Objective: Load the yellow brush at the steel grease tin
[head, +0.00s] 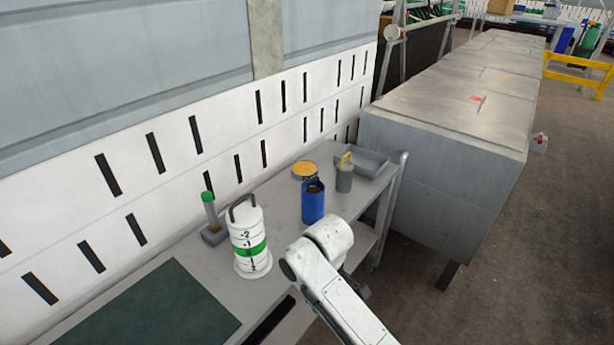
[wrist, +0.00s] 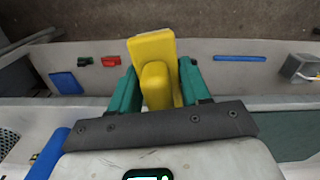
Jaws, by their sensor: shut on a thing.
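In the wrist view my gripper (wrist: 158,84) has its green fingers closed on the yellow brush (wrist: 152,48). The brush's blocky yellow part sticks out past the fingertips; I cannot make out bristles. In the head view my arm reaches in at the lower right, and the gripper and brush are hidden behind it. A low round tin with an amber top (head: 304,169) stands at the back of the bench, beyond the blue container; it looks like the grease tin. My arm is in front of the bench, apart from this tin.
On the grey bench (head: 284,192) stand a blue container (head: 313,203), a grey canister with yellow handle (head: 344,176), a grey tray (head: 368,163), a white-green cylinder (head: 249,240) and a green-topped stick (head: 210,209). A dark green mat (head: 155,312) lies left. A large grey block (head: 440,180) stands right.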

